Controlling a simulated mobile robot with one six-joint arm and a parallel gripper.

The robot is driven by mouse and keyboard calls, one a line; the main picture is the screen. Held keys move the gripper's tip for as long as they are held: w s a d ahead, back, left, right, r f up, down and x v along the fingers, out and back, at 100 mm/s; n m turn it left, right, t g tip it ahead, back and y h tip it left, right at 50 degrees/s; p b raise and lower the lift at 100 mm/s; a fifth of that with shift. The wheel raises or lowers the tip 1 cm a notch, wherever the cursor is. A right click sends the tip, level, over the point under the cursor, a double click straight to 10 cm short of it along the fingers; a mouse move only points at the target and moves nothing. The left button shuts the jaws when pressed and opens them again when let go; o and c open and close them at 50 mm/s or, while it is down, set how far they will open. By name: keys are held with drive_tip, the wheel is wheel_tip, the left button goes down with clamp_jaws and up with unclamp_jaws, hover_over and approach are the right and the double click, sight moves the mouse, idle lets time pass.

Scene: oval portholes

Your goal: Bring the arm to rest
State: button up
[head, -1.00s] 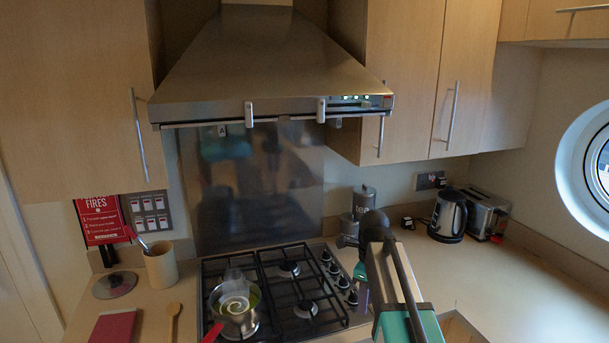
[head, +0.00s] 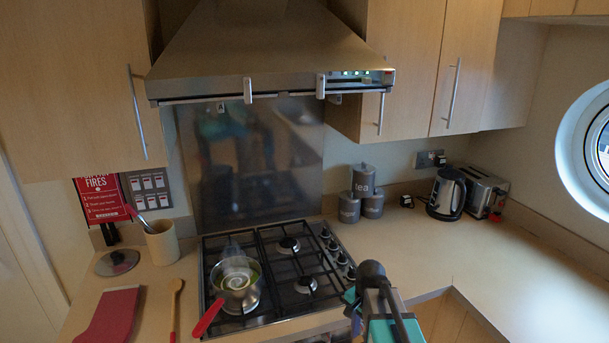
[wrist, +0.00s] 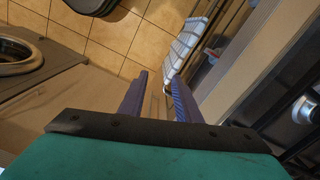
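My arm shows at the bottom of the head view, its black and teal links in front of the counter's front edge, right of the hob. My gripper (wrist: 159,92) shows in the wrist view. Its two purple fingers stand apart with nothing between them. The wrist view looks down past the fingers to the tiled floor and a checked cloth (wrist: 186,45). The fingertips are mostly hidden behind my arm in the head view.
A steaming pot (head: 236,284) with a red handle stands on the gas hob (head: 325,283). The handle points over the front left. A kettle (head: 446,194), toaster (head: 483,192) and grey canisters (head: 364,192) stand at the back. The right counter (head: 500,265) is clear in front.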

drive_tip(key=s+f+n+g+b, duration=0.3)
drive_tip(key=s+f+n+b, duration=0.2)
drive_tip(key=s+f, duration=1.2)
drive_tip(key=s+f+n+g+b, duration=0.2)
drive_tip(key=s+f+n+b, duration=0.3)
drive_tip(key=s+f, duration=1.2)
wheel_tip(320, 180, down, 6)
drive_tip(key=shift+r+g+b, duration=0.1)
drive_tip(key=shift+g+b, duration=0.3)
drive_tip(key=shift+b, duration=0.35)
drive_tip(key=shift+w+a+n, duration=0.1)
drive_tip(key=shift+a+n, duration=0.05)
drive_tip(key=shift+n, duration=0.15)
